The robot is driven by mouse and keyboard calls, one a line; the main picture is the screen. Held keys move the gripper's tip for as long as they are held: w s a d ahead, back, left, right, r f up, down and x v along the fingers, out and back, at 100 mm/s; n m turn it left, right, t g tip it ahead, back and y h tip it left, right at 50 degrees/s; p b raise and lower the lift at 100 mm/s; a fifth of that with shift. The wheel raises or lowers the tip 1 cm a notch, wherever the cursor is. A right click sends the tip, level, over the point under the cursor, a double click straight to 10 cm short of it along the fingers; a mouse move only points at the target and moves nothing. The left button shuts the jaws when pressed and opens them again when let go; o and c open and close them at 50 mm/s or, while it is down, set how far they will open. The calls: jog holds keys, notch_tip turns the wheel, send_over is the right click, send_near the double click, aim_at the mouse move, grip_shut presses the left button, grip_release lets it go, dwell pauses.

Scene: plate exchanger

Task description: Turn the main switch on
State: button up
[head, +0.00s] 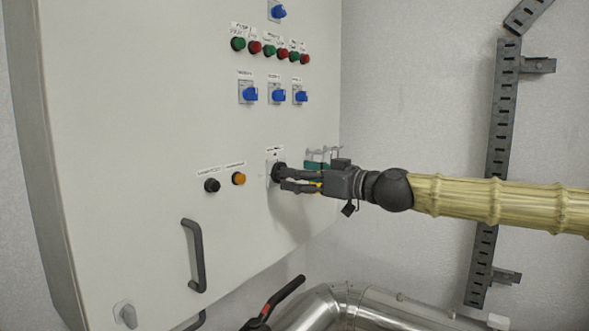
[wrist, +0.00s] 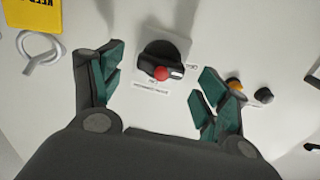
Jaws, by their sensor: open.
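The main switch (wrist: 163,60) is a black rotary knob with a red spot and a white mark on a pale square plate, with a label beside it. In the head view the switch (head: 278,172) sits on the cabinet front and is partly covered by my gripper. My gripper (head: 284,178) points at the cabinet with its fingertips close to the switch. In the wrist view my gripper (wrist: 155,90) is open, one finger on each side of the knob. A gap shows between each finger and the knob, and I cannot tell the depth of the fingertips.
The white cabinet (head: 130,130) carries blue switches (head: 277,94), red and green buttons (head: 269,50), a black button (head: 212,185) and an orange button (head: 239,178). A grey handle (head: 194,255) sticks out lower down. Metal pipes (head: 350,308) run below. A slotted rail (head: 503,120) is on the wall.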

jog(key=shift+p+x, duration=0.3)
jog(key=shift+x, duration=0.65)
jog(key=c, duration=1)
